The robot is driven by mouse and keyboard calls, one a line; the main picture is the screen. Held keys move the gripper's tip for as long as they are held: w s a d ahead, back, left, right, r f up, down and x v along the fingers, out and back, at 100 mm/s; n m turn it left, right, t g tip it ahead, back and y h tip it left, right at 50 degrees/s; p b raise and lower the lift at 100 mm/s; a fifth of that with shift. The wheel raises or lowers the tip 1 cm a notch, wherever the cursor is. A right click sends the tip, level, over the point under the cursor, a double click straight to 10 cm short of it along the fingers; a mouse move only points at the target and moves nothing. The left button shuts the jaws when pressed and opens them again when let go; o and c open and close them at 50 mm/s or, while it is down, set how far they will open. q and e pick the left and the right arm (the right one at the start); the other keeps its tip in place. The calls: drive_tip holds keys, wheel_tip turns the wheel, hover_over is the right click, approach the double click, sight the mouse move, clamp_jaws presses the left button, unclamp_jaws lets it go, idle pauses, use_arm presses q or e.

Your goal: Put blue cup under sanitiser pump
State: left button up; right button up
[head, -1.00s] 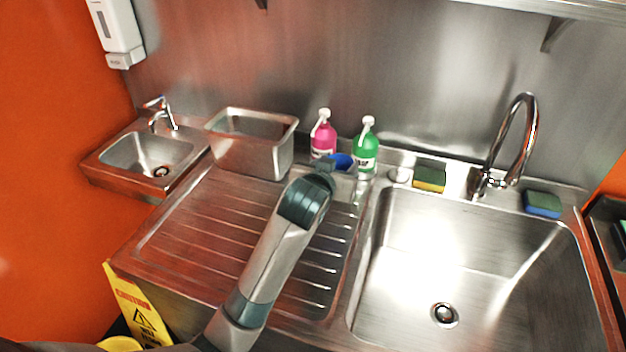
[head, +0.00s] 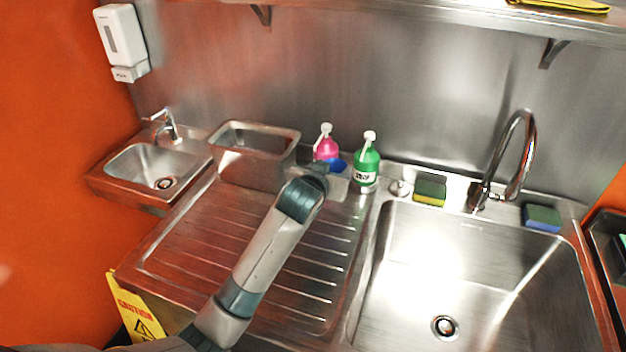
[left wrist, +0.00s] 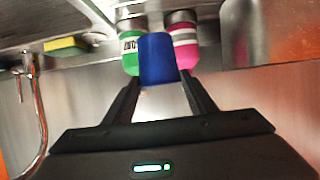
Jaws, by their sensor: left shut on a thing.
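The blue cup (head: 338,165) is at the back of the drainboard, near the pink pump bottle (head: 325,146) and left of the green pump bottle (head: 367,163). My left gripper (head: 320,169) is shut on the cup and partly hides it in the head view. The left wrist view, upside down, shows the cup (left wrist: 158,58) between my fingers, in front of the green bottle (left wrist: 130,52) and the pink bottle (left wrist: 184,46). I cannot tell from the labels which bottle is sanitiser, or whether the cup touches the surface. My right gripper is not in view.
A steel container (head: 252,160) stands left of the bottles. Two sponges (head: 430,192) (head: 542,217) and a tap (head: 515,160) line the back of the large sink (head: 400,280). A white dispenser (head: 122,45) hangs above the small sink.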

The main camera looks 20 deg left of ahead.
use_arm(q)
drive_tip(key=w+a+f+p, duration=0.1)
drive_tip(key=w+a+f, duration=0.2)
drive_tip(key=a, duration=0.3)
drive_tip(key=shift+w+a+f+p, duration=0.15)
drive_tip(key=shift+w+f+p, duration=0.2)
drive_tip(key=shift+f, duration=0.3)
drive_tip(key=shift+s+f+p, duration=0.1)
drive_tip(key=shift+f+p, duration=0.7)
drive_tip(key=shift+f, duration=1.2)
drive_tip(key=shift+f, duration=0.15)
drive_tip(key=o, duration=1.2)
drive_tip(key=shift+c, duration=0.2)
